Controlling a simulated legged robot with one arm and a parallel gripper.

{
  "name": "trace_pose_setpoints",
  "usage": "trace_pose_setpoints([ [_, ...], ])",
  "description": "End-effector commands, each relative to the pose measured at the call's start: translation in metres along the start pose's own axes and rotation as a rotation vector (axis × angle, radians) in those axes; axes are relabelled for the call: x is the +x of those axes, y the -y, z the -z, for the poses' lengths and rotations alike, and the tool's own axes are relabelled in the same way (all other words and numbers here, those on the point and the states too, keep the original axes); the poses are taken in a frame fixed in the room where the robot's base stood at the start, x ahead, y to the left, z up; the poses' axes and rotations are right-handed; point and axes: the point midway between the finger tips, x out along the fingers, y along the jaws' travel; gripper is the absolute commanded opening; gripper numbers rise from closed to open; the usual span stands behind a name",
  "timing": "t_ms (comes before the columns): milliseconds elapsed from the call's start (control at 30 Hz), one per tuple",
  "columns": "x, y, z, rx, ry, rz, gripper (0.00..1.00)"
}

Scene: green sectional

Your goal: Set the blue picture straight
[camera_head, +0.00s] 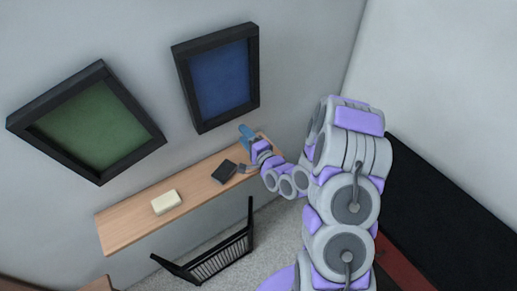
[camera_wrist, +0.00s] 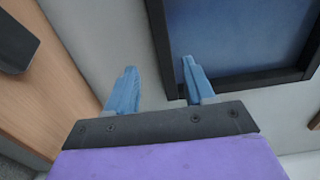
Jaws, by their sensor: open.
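The blue picture (camera_head: 222,78) hangs on the wall in a thick black frame, above the right part of a wooden shelf. Its tilt is hard to judge from this angle. In the wrist view the blue picture (camera_wrist: 255,35) fills the upper right, with one frame corner near my fingers. My gripper (camera_head: 246,133) is just below the frame's lower right part. In the wrist view my gripper (camera_wrist: 158,68) is open, with two blue fingers. One frame side runs between the fingers in that view; the right finger overlaps the frame. I cannot tell whether they touch.
A green picture (camera_head: 88,122) in a black frame hangs at a clear tilt on the left. The wooden shelf (camera_head: 135,218) carries a cream block (camera_head: 166,202) and a dark object (camera_head: 224,172). A black chair (camera_head: 215,258) stands below.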

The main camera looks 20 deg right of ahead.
Motion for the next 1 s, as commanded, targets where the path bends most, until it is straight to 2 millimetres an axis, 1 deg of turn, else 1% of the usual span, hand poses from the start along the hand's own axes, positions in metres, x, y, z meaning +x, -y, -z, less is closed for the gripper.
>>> trace_pose_setpoints([
  [33, -0.003, 0.005, 0.001, 0.003, -0.002, -0.004, 0.53],
  [267, -0.021, 0.005, 0.001, 0.006, -0.003, -0.005, 0.53],
  [700, -0.070, 0.002, 0.001, 0.003, -0.002, -0.005, 0.53],
  [833, -0.078, 0.001, 0.000, 0.003, -0.002, -0.003, 0.53],
  [1000, -0.081, 0.001, -0.001, 0.003, -0.001, 0.000, 0.53],
])
